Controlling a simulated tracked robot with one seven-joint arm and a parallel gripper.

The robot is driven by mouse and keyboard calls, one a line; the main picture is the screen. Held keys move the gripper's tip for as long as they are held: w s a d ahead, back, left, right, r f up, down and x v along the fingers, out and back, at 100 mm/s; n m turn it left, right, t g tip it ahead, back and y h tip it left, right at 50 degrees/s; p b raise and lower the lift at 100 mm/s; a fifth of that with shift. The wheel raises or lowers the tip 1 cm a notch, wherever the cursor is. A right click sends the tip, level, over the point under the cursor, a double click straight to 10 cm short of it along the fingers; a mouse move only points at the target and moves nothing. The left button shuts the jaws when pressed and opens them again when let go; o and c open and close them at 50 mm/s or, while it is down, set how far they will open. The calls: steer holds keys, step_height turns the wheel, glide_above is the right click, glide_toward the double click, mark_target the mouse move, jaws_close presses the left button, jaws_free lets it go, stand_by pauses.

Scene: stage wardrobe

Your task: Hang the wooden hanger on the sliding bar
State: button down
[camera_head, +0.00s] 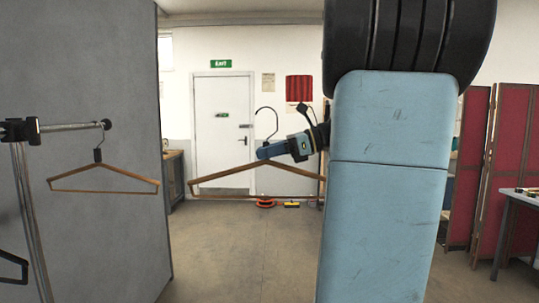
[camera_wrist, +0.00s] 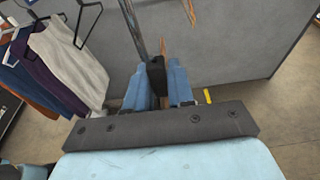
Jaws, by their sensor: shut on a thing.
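My gripper (camera_head: 266,152) is shut on the wooden hanger (camera_head: 222,174) at its neck, near the middle of the head view. The hanger hangs level below the fingers, and its dark hook stands up above them. My arm hides its right end. In the wrist view the fingers (camera_wrist: 157,92) close around the hanger's dark neck (camera_wrist: 157,72). The sliding bar (camera_head: 72,127) is a short chrome rod with a black end knob, at the left of the head view. The held hanger is to the right of the bar's end, apart from it in the picture.
Another wooden hanger (camera_head: 104,166) hangs on the bar near its knob. A metal post (camera_head: 31,222) carries the bar. A grey partition (camera_head: 120,60) stands behind it. Garments on hangers (camera_wrist: 65,62) show left in the wrist view. Open floor lies beyond my gripper.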

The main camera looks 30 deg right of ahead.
steer(key=w+a, duration=0.9)
steer(key=a, duration=0.4)
steer(key=w+a, duration=0.9)
steer(key=a, duration=0.4)
steer(key=w+a, duration=0.9)
steer(key=a, duration=0.4)
steer(key=shift+w+a, duration=0.25)
steer(key=shift+w, duration=0.15)
stand_by(0.6)
steer(key=shift+r, duration=0.15)
steer(key=shift+w+a, duration=0.1)
steer(key=shift+a, duration=0.05)
stand_by(0.4)
steer(key=w+a, duration=0.4)
steer(key=a, duration=0.1)
steer(key=shift+a, duration=0.4)
stand_by(0.9)
stand_by(0.3)
